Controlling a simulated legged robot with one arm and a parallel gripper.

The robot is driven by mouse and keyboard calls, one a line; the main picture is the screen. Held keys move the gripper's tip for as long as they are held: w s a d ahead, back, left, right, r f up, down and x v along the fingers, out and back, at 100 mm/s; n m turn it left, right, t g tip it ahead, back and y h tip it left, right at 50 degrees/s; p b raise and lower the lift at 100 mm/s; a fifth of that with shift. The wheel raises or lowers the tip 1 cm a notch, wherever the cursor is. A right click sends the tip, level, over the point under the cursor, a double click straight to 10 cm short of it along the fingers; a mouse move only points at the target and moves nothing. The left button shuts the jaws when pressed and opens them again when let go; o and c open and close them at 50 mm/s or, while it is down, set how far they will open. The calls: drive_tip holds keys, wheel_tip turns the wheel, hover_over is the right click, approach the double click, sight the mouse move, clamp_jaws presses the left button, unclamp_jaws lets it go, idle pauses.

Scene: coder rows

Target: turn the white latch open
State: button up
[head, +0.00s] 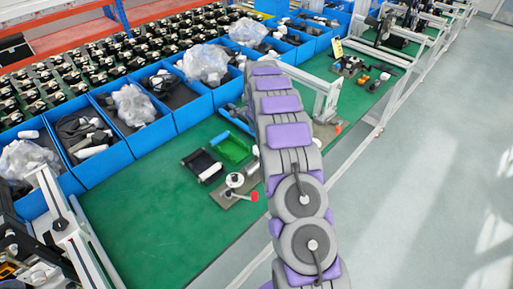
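A small white device (235,181) stands on a flat plate on the green bench top, near the bench's front edge. It looks like the white latch, and a lever with a red end (254,196) sticks out toward the lower right. My grey and purple arm stretches up the picture just right of it and hides part of the bench. I make out no gripper fingers, so my gripper is not seen. I see no contact between the arm and the device.
Blue bins (151,135) with bagged parts line the back of the green bench (150,215). A black tray (202,166) and a green tray (230,147) lie near the device. A metal frame (72,232) stands at lower left. The floor (425,190) at right is clear.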

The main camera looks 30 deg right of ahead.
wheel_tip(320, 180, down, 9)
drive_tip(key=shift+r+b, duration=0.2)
drive_tip(key=shift+b, duration=0.2)
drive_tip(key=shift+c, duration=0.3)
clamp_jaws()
